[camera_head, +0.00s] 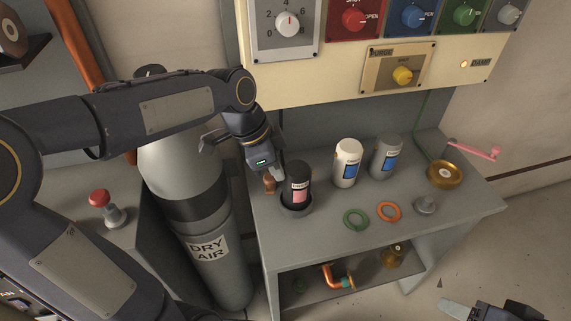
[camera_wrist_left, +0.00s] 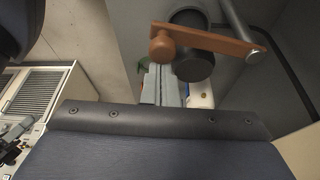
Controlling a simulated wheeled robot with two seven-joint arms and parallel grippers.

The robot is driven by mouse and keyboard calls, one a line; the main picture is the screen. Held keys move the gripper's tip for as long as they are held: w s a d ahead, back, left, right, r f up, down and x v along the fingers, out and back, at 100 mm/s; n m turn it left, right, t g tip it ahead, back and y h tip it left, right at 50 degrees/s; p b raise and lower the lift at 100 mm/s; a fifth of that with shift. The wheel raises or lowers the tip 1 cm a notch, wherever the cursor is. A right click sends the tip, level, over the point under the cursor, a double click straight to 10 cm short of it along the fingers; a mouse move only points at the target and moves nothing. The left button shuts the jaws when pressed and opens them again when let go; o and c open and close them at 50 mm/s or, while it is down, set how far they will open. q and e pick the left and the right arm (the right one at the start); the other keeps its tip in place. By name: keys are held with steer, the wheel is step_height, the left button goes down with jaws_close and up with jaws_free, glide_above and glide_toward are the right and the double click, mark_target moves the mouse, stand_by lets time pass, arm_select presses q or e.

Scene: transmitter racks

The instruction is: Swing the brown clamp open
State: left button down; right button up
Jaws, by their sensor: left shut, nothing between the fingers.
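The brown clamp (camera_wrist_left: 215,40) shows in the left wrist view as a flat bar with a round knob at its left end. The bar lies across a black bottle, and its right end is by a grey post. In the head view only its brown knob (camera_head: 269,185) shows clearly, left of the black bottle (camera_head: 297,182); my gripper hides part of the rest. My left gripper (camera_head: 279,172) is shut and empty, close beside the knob and bottle. Its fingers (camera_wrist_left: 161,84) also show just below the knob; contact is unclear. My right gripper (camera_head: 468,310) is partly cut off at lower right.
A white bottle (camera_head: 347,163) and a grey bottle (camera_head: 386,157) stand to the right on the bench. Green and orange rings (camera_head: 388,211), a brass disc (camera_head: 444,174) and a pink lever (camera_head: 475,149) lie beyond. A dry air cylinder (camera_head: 190,180) stands left.

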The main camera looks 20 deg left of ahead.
arm_select(q)
steer(key=a+m, duration=0.1)
steer(key=s+a+m+g, duration=0.1)
steer(key=shift+a+m, duration=0.4)
steer(key=shift+s+a+m+g+h, duration=0.15)
steer(key=shift+a+m, duration=0.35)
steer(key=shift+a, duration=0.4)
steer(key=shift+s+a+m+g+h, duration=0.15)
steer(key=shift+a+m, duration=0.35)
steer(key=shift+a, duration=0.35)
steer(key=shift+w, duration=0.1)
steer(key=shift+d, duration=0.1)
steer(key=d, duration=0.4)
steer(key=shift+r, duration=0.35)
steer(key=v, duration=1)
steer(key=shift+w, duration=0.15)
steer(key=shift+a, duration=0.1)
